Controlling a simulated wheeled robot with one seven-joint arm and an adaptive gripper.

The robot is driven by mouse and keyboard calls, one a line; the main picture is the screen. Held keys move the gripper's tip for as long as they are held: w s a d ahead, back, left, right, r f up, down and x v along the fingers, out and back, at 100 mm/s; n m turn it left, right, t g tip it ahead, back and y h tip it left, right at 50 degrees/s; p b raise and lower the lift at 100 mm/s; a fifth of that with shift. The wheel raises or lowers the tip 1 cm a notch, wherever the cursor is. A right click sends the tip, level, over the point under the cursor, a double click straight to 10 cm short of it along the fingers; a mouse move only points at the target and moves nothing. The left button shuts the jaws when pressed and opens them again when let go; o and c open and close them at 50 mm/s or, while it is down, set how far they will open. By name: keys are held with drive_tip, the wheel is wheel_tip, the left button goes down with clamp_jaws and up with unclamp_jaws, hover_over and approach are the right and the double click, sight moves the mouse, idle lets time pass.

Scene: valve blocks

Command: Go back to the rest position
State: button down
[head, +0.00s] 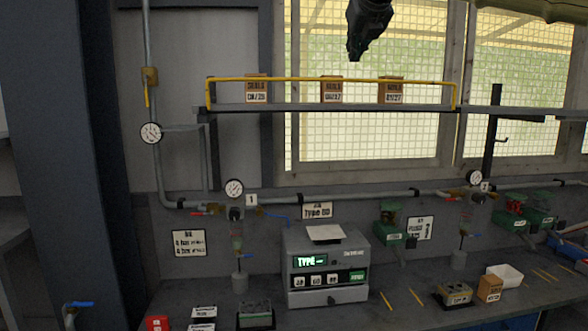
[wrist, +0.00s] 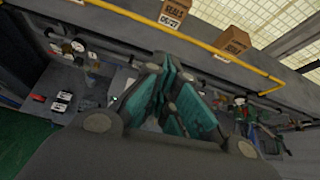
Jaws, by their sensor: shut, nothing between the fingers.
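My gripper (head: 355,52) hangs at the top of the head view, in front of the window and above the shelf. In the wrist view its teal fingers (wrist: 172,105) are together with nothing between them. Below it in the head view is the workbench (head: 390,312) with a grey tester box (head: 328,268) showing a green "TYPE" display. A sheet of paper lies on top of the box. My gripper is well apart from all of these.
A shelf (head: 300,109) with a yellow rail (head: 330,80) carries small cardboard boxes (head: 256,88). Pipes, gauges (head: 234,188) and green valve blocks (head: 390,225) line the wall. A dark column (head: 70,150) rises at the left.

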drive_tip(key=w+a+f+n+g+h+b, duration=0.1)
drive_tip(key=w+f+n+h, duration=0.2)
drive_tip(key=f, duration=1.3)
drive_tip(key=w+a+f+n+b, duration=0.1)
drive_tip(key=w+a+f+n, duration=0.3)
drive_tip(key=f, duration=1.3)
drive_tip(key=s+d+f+n+g+b, duration=0.1)
drive_tip(key=s+f+n, duration=0.25)
drive_tip(key=f, duration=1.15)
drive_tip(key=s+f+n+b, duration=0.1)
drive_tip(key=s+f+n, duration=0.25)
drive_tip(key=f, duration=1.15)
drive_tip(key=s+d+f+n+g+b, duration=0.1)
drive_tip(key=s+f+n, duration=0.25)
drive_tip(key=f, duration=1.25)
drive_tip(key=s+d+f+n+g+y+b, duration=0.1)
drive_tip(key=s+d+f+n+g+b, duration=0.2)
drive_tip(key=s+f+n, duration=1.3)
drive_tip(key=s+d+f+g, duration=0.2)
drive_tip(key=s+f, duration=0.3)
drive_tip(key=s, duration=0.7)
drive_tip(key=s+d+f+g+b, duration=0.1)
drive_tip(key=s+f, duration=0.5)
drive_tip(key=s, duration=0.6)
drive_tip(key=s+d+f+g+y, duration=0.1)
drive_tip(key=s+d+f+g, duration=0.2)
drive_tip(key=s, duration=0.9)
wheel_tip(320, 180, down, 3)
drive_tip(key=shift+d+r, duration=0.2)
drive_tip(key=shift+d, duration=1.05)
